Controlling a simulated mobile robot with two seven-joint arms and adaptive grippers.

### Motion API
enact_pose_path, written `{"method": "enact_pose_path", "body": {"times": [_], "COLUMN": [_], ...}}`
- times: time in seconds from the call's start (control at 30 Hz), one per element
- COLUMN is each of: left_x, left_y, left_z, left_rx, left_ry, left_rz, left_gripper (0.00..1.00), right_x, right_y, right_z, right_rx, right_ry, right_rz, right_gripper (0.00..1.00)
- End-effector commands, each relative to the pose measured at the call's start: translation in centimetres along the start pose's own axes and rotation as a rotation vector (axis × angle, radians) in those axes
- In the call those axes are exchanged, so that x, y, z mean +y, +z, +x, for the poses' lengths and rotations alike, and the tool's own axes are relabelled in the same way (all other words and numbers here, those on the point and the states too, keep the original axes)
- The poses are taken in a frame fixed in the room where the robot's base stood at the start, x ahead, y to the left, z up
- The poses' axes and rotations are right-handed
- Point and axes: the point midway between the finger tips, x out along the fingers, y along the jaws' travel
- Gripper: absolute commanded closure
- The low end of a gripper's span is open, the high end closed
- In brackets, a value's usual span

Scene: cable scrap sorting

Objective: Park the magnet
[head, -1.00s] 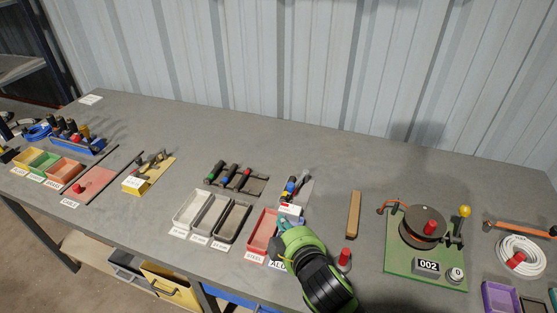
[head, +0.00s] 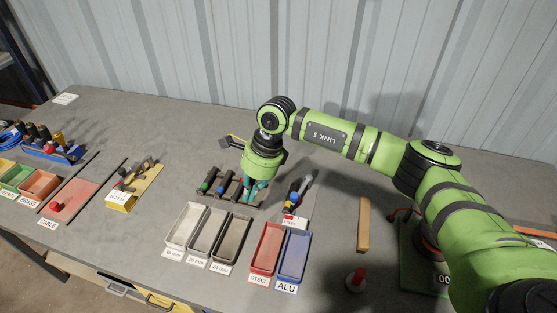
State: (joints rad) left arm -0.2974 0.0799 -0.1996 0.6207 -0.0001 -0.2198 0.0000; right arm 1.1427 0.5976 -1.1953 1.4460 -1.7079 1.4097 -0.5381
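My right gripper (head: 255,190) points down over the right end of a dark tool rack (head: 225,200). Its teal fingertips are at the rack's right-hand slot. The fingers are small and partly covered by the gripper body, so I cannot tell whether they are shut or hold the magnet. I cannot pick out the magnet for sure. Several dark-handled tools (head: 208,181) with coloured ends lie in the rack, left of the gripper. My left gripper is not in view.
Three grey bins (head: 207,237), a red STEEL bin (head: 267,249) and a blue ALU bin (head: 294,258) stand in front. Tools on a holder (head: 300,193) lie right of the gripper. A wooden bar (head: 363,225) and a red-knobbed piece (head: 356,280) lie further right, near my arm.

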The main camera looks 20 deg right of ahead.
Motion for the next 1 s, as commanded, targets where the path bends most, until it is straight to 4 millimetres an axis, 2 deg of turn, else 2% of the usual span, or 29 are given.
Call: {"method": "enact_pose_path", "body": {"times": [0.03,0.13,0.2,0.33,0.57,1.0], "left_x": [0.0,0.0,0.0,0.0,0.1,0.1], "left_y": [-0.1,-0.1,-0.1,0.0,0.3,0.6], "left_z": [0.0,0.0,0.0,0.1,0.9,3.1], "left_rx": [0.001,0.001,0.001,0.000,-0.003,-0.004], "left_ry": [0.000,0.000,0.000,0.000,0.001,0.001], "left_rz": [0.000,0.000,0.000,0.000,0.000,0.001], "left_gripper": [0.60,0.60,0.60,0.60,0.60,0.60], "right_x": [-1.4,-2.9,-3.4,-3.8,-3.9,-4.2], "right_y": [-2.0,-5.2,-6.5,-7.6,-8.1,-9.4], "right_z": [-1.3,-3.2,-4.1,-4.7,-3.2,1.1], "right_rx": [0.086,0.218,0.273,0.318,0.319,0.316], "right_ry": [-0.031,-0.062,-0.074,-0.082,-0.080,-0.079], "right_rz": [0.000,0.010,0.017,0.022,0.023,0.023], "right_gripper": [1.00,1.00,1.00,1.00,1.00,1.00]}}
